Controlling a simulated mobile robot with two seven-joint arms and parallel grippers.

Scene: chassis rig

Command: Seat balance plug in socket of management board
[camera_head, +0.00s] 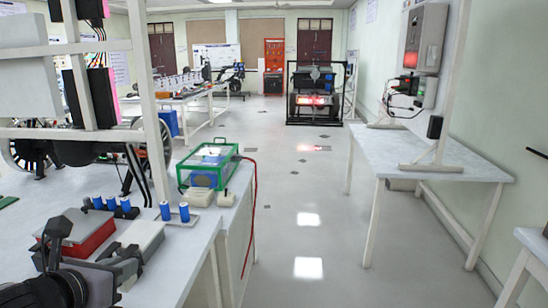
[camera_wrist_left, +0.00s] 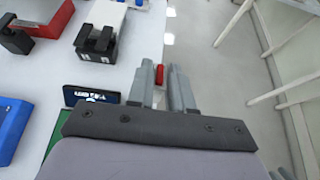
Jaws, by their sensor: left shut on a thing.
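My left gripper (camera_wrist_left: 164,78) is shut, with a small red piece (camera_wrist_left: 159,74) between its grey fingertips in the left wrist view. This is probably the balance plug, though only a little of it shows. The fingers point over the right edge of the white table. In the head view my left arm comes in at the bottom left, and the held piece cannot be made out there. I cannot identify the management board or its socket for certain. A green surface (camera_wrist_left: 50,142) shows beside the gripper base, partly hidden by it. My right gripper is not in view.
Blue cylinders (camera_head: 165,210) and a green-framed case (camera_head: 208,168) stand behind. A small dark display (camera_wrist_left: 92,98) lies left of the fingers.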

